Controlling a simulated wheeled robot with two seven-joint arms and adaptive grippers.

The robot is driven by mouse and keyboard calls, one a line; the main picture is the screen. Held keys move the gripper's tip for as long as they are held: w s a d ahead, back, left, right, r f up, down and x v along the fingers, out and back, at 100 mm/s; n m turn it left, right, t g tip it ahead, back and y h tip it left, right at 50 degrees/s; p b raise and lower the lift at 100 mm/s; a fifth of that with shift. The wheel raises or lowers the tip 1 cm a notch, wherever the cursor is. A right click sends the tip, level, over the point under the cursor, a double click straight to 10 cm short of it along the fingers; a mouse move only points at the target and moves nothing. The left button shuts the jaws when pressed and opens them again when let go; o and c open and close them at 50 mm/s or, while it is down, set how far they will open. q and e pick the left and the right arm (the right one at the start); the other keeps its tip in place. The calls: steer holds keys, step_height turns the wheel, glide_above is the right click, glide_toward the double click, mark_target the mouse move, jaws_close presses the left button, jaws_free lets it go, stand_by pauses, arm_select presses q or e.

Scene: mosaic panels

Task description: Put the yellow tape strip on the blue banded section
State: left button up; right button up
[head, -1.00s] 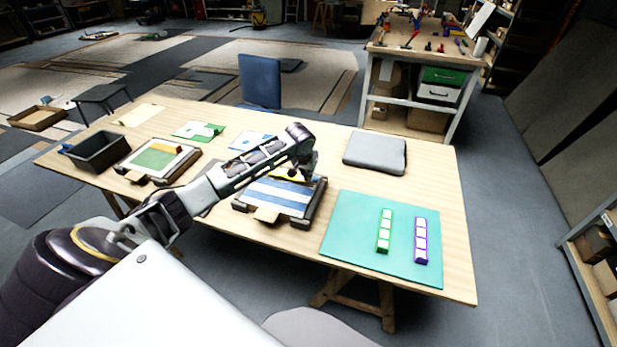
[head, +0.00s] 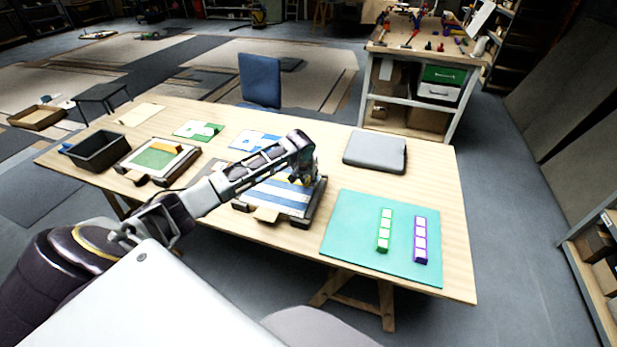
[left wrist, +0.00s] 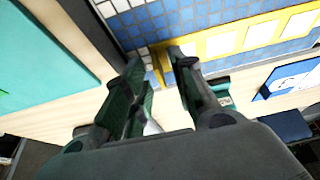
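The yellow tape strip (left wrist: 254,36), with pale squares along it, shows in the left wrist view on the panel, with blue tiles on both sides of it. In the head view my left gripper mostly hides it. The panel with blue and white bands (head: 275,196) lies in a dark frame at the middle of the table; the blue banded section (left wrist: 190,20) is close up in the wrist view. My left gripper (left wrist: 157,62) has its fingers apart, its tips by the strip's near end; it also shows over the panel's right side (head: 303,180). My right gripper is not in view.
A teal mat (head: 350,225) with a green strip (head: 384,231) and a purple strip (head: 420,240) lies to the right. A grey case (head: 375,151) lies behind it. Left are a dark bin (head: 97,152) and a green panel (head: 155,158).

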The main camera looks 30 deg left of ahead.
arm_select(q)
steer(key=shift+r, duration=0.2)
steer(key=shift+s+r, duration=0.2)
steer(key=shift+r, duration=0.35)
steer(key=v, duration=1)
steer(key=shift+s+r, duration=0.2)
steer(key=shift+r, duration=0.15)
